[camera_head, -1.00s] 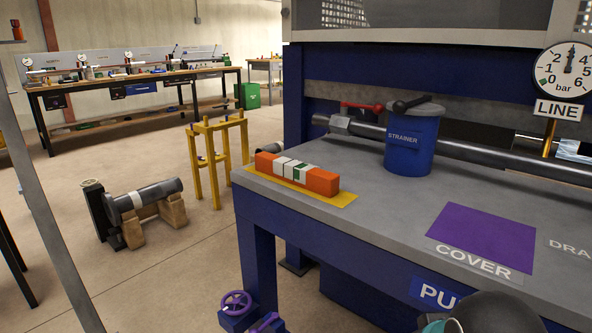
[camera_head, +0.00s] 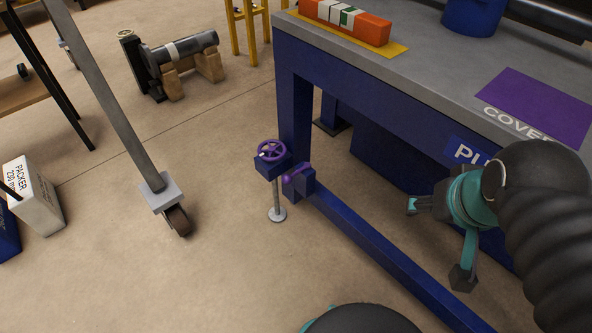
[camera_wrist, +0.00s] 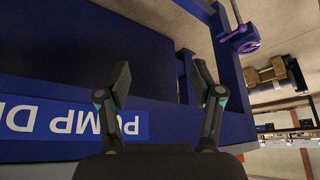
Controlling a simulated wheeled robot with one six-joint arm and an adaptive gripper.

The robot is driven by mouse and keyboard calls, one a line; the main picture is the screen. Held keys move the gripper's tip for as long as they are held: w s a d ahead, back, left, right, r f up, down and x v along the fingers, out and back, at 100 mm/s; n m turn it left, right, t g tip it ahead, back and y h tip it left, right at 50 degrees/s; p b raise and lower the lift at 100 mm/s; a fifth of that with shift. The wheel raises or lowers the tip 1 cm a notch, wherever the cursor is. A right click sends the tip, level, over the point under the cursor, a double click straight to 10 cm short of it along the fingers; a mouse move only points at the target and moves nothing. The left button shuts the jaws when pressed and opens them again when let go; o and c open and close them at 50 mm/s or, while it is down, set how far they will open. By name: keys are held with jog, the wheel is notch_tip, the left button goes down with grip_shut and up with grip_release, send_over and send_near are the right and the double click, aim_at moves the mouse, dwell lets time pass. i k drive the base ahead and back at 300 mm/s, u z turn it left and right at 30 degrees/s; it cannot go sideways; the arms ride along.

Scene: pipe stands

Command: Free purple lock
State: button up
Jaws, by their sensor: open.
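In the wrist view purple shows at the upper right (camera_wrist: 247,42), upside down. My gripper (camera_head: 436,241) is open and empty, in front of the bench's blue front panel, to the right of the purple parts and apart from them. Its two fingers (camera_wrist: 162,92) are spread in the wrist view.
The blue bench (camera_head: 420,81) carries orange and white blocks (camera_head: 346,20) and a purple COVER patch (camera_head: 538,104). The low blue beam (camera_head: 395,257) runs along the floor. A wheeled grey post (camera_head: 160,193) and a PACKER box (camera_head: 33,195) stand left. Floor between is clear.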

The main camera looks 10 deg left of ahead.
aim_at(287, 179)
jog(key=k, duration=1.3)
jog(key=u, duration=0.75)
jog(key=i, duration=1.7)
jog(key=z, duration=0.75)
